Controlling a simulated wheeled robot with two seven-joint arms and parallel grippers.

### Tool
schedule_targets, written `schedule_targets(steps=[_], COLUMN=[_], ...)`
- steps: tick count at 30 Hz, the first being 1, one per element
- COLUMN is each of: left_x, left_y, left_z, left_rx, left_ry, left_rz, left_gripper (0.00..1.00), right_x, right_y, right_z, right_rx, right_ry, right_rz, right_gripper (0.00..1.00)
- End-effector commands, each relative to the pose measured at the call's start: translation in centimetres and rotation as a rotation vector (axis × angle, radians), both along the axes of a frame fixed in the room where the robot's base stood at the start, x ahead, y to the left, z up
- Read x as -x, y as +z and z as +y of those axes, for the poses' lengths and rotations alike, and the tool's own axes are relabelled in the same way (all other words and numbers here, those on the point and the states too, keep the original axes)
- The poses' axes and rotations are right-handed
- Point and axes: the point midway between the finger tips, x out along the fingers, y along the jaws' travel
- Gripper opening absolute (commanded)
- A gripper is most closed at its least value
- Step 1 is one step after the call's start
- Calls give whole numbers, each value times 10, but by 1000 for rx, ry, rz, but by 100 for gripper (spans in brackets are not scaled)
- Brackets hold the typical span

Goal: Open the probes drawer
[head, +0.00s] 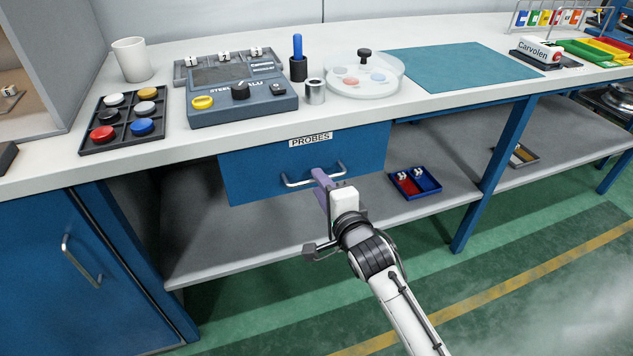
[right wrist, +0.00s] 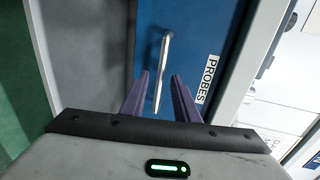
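The blue probes drawer (head: 255,170) is under the white bench top and looks shut. Its white PROBES label (head: 310,139) is near its top edge. A silver bar handle (head: 298,183) runs across the front, and its right part is near my right gripper (head: 322,182). In the right wrist view, the purple fingers of my right gripper (right wrist: 160,80) are apart, with the handle (right wrist: 163,55) lying between them in the picture. The fingers do not visibly pinch the handle; their exact depth to it is unclear. My left gripper is not in view.
A lower grey shelf (head: 215,250) holds a blue tray with red compartment (head: 428,183). A blue cabinet (head: 60,270) stands at left. The bench top bears a stirrer-like device (head: 240,95), a disc tray (head: 102,120) and a teal mat (head: 460,65). The floor before the drawer is clear.

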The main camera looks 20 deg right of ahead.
Motion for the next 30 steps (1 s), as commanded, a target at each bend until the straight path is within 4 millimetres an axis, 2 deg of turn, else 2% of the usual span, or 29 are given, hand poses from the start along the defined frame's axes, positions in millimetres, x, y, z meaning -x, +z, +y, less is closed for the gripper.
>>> schedule_targets(steps=[1,6,17,22,30], left_x=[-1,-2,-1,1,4], left_y=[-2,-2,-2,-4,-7], left_z=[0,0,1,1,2], left_rx=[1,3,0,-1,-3], left_ry=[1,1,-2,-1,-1], left_rz=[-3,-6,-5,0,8], left_gripper=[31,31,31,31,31], right_x=[-9,-26,-30,-30,-30], right_y=[-2,-5,-6,-6,-7], right_z=[0,1,1,1,1], right_rx=[4,3,2,2,2], right_ry=[1,1,0,0,1], right_rz=[-2,-2,0,0,0], right_gripper=[28,28,28,0,0])
